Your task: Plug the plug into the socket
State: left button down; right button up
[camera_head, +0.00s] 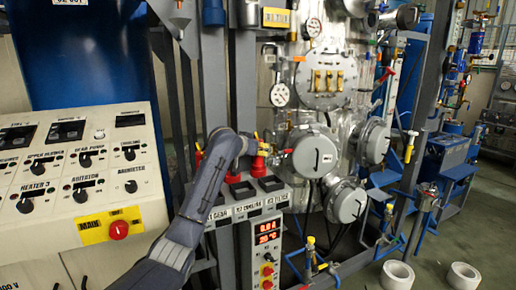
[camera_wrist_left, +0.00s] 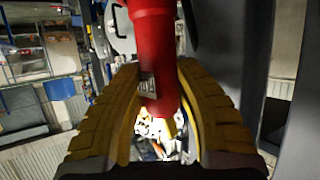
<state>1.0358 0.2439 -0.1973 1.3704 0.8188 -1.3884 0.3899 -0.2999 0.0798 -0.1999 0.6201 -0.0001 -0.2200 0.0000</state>
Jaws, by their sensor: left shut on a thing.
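A red plug (camera_head: 259,161) is in my left gripper (camera_head: 260,147), above the row of square black sockets on the grey socket box. The nearest socket (camera_head: 270,184) is right below the plug, at the right end of the row; another socket (camera_head: 243,190) is beside it. In the left wrist view the yellow ridged fingers are shut on the red plug (camera_wrist_left: 154,55), one on each side. The plug's lower end appears clear of the socket, but the exact gap is hard to tell. My right gripper is not in view.
Below the socket row is a controller with a red display (camera_head: 267,232). A cream control panel (camera_head: 80,175) with knobs and a red button stands at left. Round metal vessels (camera_head: 316,155) with gauges and pipes stand close on the right. Two white rings (camera_head: 397,275) lie on the floor.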

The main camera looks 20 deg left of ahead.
pick_arm(q)
jog(key=shift+f, duration=0.35)
jog(key=c, duration=0.9)
grip_release()
jog(key=shift+f, duration=0.1)
